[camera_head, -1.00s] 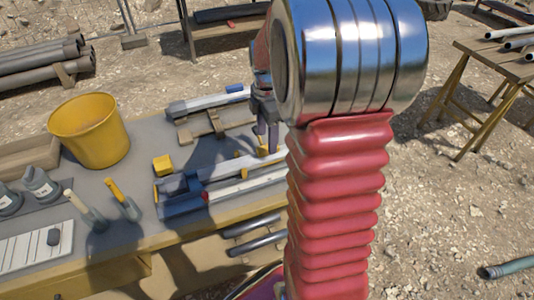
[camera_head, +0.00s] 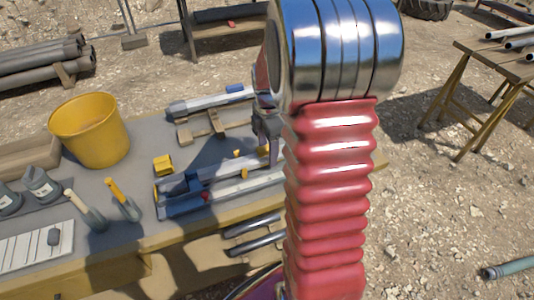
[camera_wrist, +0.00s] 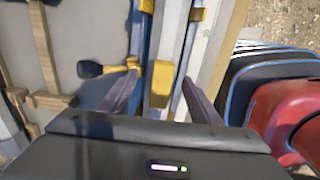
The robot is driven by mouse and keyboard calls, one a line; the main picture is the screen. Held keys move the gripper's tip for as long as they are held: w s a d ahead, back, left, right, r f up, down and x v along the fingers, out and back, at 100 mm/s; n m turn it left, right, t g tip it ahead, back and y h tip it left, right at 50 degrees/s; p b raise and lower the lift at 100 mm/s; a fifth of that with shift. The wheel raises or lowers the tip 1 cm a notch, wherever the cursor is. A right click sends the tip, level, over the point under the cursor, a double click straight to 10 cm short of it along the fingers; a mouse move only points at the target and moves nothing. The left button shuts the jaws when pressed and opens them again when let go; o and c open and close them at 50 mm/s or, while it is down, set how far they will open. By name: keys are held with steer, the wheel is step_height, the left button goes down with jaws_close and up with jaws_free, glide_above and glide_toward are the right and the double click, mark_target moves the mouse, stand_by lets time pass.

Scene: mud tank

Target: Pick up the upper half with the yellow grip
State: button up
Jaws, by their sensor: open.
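The upper half is a long grey bar (camera_wrist: 172,35) with a yellow grip (camera_wrist: 162,84), seen from above in the wrist view. In the head view, the long silver and blue assembly (camera_head: 190,183) lies along the bench, partly hidden by my arm. My gripper (camera_wrist: 160,97) is open, with one finger on each side of the bar near the yellow grip. A gap shows on both sides, so I see no contact. In the head view my gripper (camera_head: 272,150) points down over the assembly's right part, and its fingertips are hard to make out.
A second bar (camera_head: 212,101) rests on wooden supports behind. A black knob (camera_wrist: 90,69) stands left of my fingers. A yellow block (camera_head: 163,165), a yellow bucket (camera_head: 88,130) and small hand tools (camera_head: 123,199) stand on the left of the bench.

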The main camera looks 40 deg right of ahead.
steer(key=shift+c, duration=0.4)
jaws_close()
stand_by(0.6)
steer(key=shift+r, duration=0.1)
step_height(320, 180, up, 10)
stand_by(0.6)
stand_by(0.5)
